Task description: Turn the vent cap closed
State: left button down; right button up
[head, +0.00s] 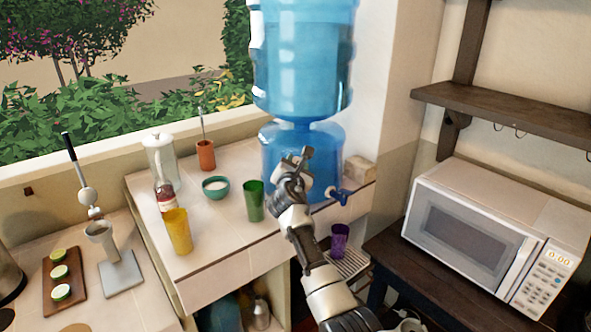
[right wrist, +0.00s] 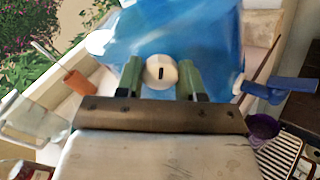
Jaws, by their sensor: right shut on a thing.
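The vent cap (right wrist: 161,73) is a round, off-white knob with a dark slot, on the front of the blue water dispenser (head: 281,150). In the right wrist view the slot stands upright in the picture. My right gripper (right wrist: 160,78) is shut on the vent cap, with one green finger at each side of it. In the head view my right gripper (head: 297,165) is in front of the dispenser's lower part and I cannot make out the cap behind it. My left gripper is not in view.
A blue tap (head: 340,195) sticks out right of my gripper, above a purple cup (head: 340,240). A green cup (head: 253,201), a teal bowl (head: 215,187) and a yellow cup (head: 177,232) stand on the tiled counter to the left. A microwave (head: 480,235) stands at the right.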

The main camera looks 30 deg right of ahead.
jog(key=m+b, duration=0.6)
jog(key=m, duration=0.6)
jog(key=shift+f+b, duration=0.15)
jog(key=shift+b, duration=0.15)
dwell(0.4)
jog(key=o, duration=0.9)
jog(key=shift+o, duration=0.2)
jog(key=b+v, duration=0.2)
jog(key=v, duration=0.8)
jog(key=shift+s+a, duration=0.25)
jog(key=shift+s, duration=0.05)
